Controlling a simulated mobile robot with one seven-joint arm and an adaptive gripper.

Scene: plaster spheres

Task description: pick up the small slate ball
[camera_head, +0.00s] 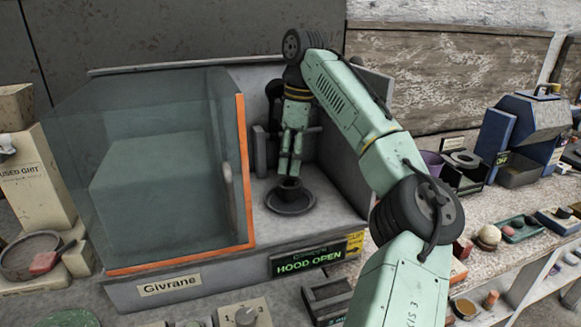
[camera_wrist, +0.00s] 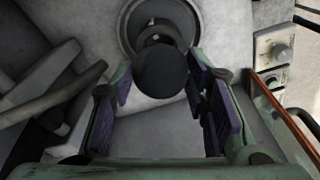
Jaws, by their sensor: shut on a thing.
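The small slate ball (camera_wrist: 163,72) is dark and round in the wrist view, between the tips of my gripper (camera_wrist: 160,78). My gripper is shut on it, with a purple pad at each side. In the head view my gripper (camera_head: 290,166) points straight down inside the open hood. Just below its fingertips is a dark, small cup-like form (camera_head: 290,190) on a round grey dish (camera_head: 290,207). In the head view I cannot tell the ball apart from this form. In the wrist view the dish (camera_wrist: 128,38) and a small ring-like part (camera_wrist: 160,33) show behind the ball.
A glass hood with an orange edge (camera_head: 244,170) stands close left of my gripper. A grey wall is behind. The sign on the front ledge reads "HOOD OPEN" (camera_head: 307,260). Trays and small items (camera_head: 520,228) fill the bench at right; a grit box (camera_head: 35,180) stands left.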

